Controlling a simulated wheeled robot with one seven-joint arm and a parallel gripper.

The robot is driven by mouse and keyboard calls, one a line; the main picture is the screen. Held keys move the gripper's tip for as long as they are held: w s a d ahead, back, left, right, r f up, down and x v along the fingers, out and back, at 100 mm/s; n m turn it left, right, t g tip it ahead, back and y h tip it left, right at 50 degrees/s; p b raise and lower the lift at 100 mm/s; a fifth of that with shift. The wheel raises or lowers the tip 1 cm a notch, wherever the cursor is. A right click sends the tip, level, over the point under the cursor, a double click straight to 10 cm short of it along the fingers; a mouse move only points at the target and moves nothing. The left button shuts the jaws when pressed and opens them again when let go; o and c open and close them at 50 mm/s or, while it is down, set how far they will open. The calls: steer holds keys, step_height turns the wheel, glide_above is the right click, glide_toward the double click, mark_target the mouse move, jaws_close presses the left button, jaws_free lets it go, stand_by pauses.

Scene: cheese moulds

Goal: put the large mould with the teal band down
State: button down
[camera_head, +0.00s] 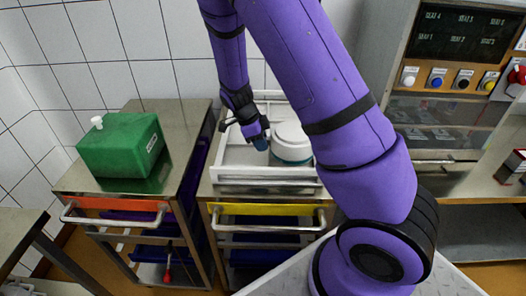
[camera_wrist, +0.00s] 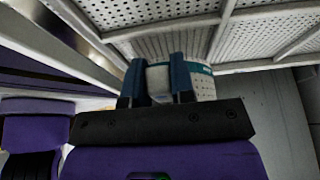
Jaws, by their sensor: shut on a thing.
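The large white mould (camera_head: 291,133) with a teal band near its lower part stands upright in the head view, in or just above a white tray (camera_head: 265,174). My gripper (camera_head: 262,143) is at its left side. In the wrist view the blue fingers of my gripper (camera_wrist: 157,84) are shut on a white part of the mould (camera_wrist: 203,86).
The white tray has raised walls and dividers and sits on a metal cart with a yellow-fronted drawer (camera_head: 265,209). A green box (camera_head: 112,146) stands on the left cart. A control panel with buttons (camera_head: 450,79) is at right.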

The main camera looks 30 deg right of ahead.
steer(key=shift+f, duration=1.9)
steer(key=c, duration=1)
jaws_free()
steer(key=shift+f, duration=0.1)
steer(key=shift+o, duration=0.2)
